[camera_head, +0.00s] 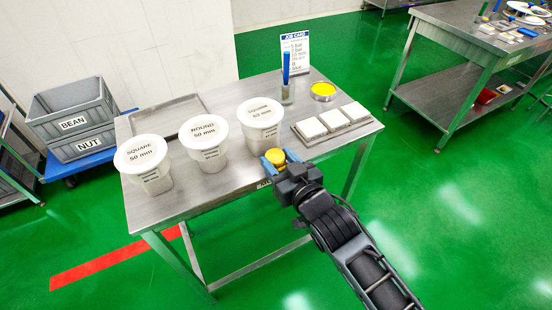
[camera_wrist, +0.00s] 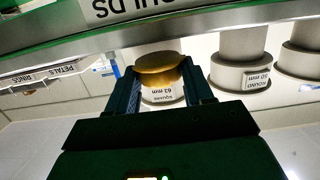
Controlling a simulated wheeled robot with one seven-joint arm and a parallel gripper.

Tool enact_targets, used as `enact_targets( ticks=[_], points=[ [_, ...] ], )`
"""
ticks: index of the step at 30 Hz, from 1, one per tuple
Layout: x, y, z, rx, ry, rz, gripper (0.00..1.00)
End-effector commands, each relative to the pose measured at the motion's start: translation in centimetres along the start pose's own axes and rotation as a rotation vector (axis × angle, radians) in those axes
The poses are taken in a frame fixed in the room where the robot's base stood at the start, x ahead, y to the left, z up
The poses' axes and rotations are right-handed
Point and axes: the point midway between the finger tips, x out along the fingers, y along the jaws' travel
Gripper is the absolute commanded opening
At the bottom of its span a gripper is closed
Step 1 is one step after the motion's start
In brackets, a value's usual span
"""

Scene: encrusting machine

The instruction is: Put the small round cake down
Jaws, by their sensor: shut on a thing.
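The small round cake (camera_head: 275,156) is golden yellow. My gripper (camera_head: 276,161) is shut on it, with a blue finger on each side. In the head view they are at the table's front edge, just right of and in front of the SQUARE 63 mm tub (camera_head: 262,116). The wrist view, which looks upside down, shows the cake (camera_wrist: 158,70) between the fingertips, with that tub behind it. The cake appears held up level; its height over the table cannot be told. The steel table (camera_head: 190,195) carries the tubs.
The ROUND 50 mm (camera_head: 204,133) and SQUARE 50 mm (camera_head: 141,155) tubs stand left. An empty metal tray (camera_head: 168,113) lies behind them. White square blocks (camera_head: 333,119), a yellow round dish (camera_head: 323,90), a blue-handled tool (camera_head: 286,70) and a job card (camera_head: 296,50) are right and back.

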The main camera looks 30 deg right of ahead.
Motion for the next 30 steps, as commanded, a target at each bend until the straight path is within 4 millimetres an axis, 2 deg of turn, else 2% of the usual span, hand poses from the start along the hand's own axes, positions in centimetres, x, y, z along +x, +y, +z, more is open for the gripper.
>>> enact_targets(
  ticks=[3, 7, 19, 20, 27, 30],
  points=[
    [1.8, -0.1, -0.3, 0.001, 0.000, -0.001, 0.21],
    [1.7, 0.0, 1.2, 0.001, -0.002, 0.001, 0.21],
    [1.7, 0.0, 1.7, 0.001, 0.000, 0.000, 0.21],
    [1.7, 0.0, 1.5, 0.001, 0.000, 0.000, 0.54],
    [1.7, 0.0, 1.5, 0.001, 0.000, 0.000, 0.77],
    [1.7, 0.0, 1.5, 0.001, 0.000, 0.000, 0.77]
  ],
)
